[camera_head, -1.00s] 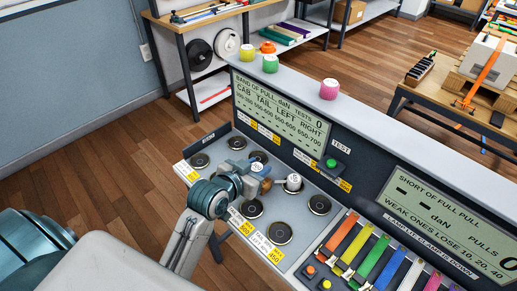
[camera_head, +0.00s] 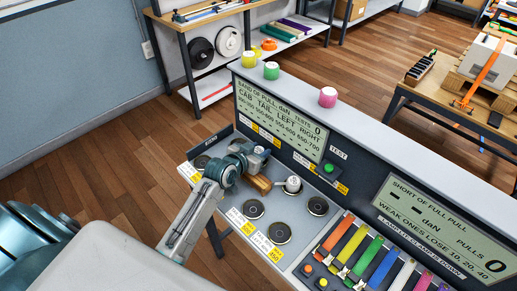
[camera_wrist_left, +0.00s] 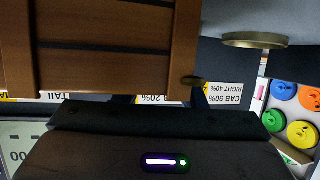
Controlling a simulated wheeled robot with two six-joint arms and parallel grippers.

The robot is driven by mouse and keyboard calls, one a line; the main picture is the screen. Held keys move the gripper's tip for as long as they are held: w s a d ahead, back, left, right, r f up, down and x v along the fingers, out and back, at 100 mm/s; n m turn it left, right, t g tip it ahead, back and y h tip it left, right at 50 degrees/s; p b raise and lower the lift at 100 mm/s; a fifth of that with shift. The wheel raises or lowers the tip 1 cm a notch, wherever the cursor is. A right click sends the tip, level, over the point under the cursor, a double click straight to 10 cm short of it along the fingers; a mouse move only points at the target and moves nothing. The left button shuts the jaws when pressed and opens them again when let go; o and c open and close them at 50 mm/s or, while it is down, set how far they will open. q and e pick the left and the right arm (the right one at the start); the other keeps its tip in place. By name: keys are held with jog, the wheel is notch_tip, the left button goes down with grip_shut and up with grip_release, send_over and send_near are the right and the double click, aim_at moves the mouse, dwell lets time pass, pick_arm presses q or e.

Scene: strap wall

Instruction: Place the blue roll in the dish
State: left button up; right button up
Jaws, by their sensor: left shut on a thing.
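My left gripper (camera_head: 258,168) is over the console's grey deck, shut on a small brown slatted wooden crate (camera_head: 260,184). The crate fills the upper left of the left wrist view (camera_wrist_left: 110,50). Several dark round dishes are set in the deck, among them one at front (camera_head: 280,232) and one to the right (camera_head: 318,206). I see no blue roll in the head view. At the right of the left wrist view is a blue round piece (camera_wrist_left: 283,90) beside other coloured ones; I cannot tell if it is the roll. My right gripper is out of view.
A silver piece with a white top (camera_head: 293,185) stands just right of the crate. Coloured straps (camera_head: 368,258) lie at the deck's right.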

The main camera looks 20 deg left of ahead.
pick_arm(q)
jog(key=shift+f, duration=0.1)
jog(key=shift+f+b, duration=0.35)
jog(key=shift+f, duration=0.15)
jog(key=o, duration=1)
jog(key=shift+s+f, duration=0.1)
jog(key=shift+f, duration=0.05)
jog(key=shift+r+p, duration=0.35)
jog(key=shift+r, duration=0.15)
jog(key=b+v, duration=0.2)
jog(key=v, duration=0.8)
jog(key=shift+s+a+r, duration=0.1)
jog(key=shift+s+r, duration=0.5)
jog(key=shift+s, duration=0.2)
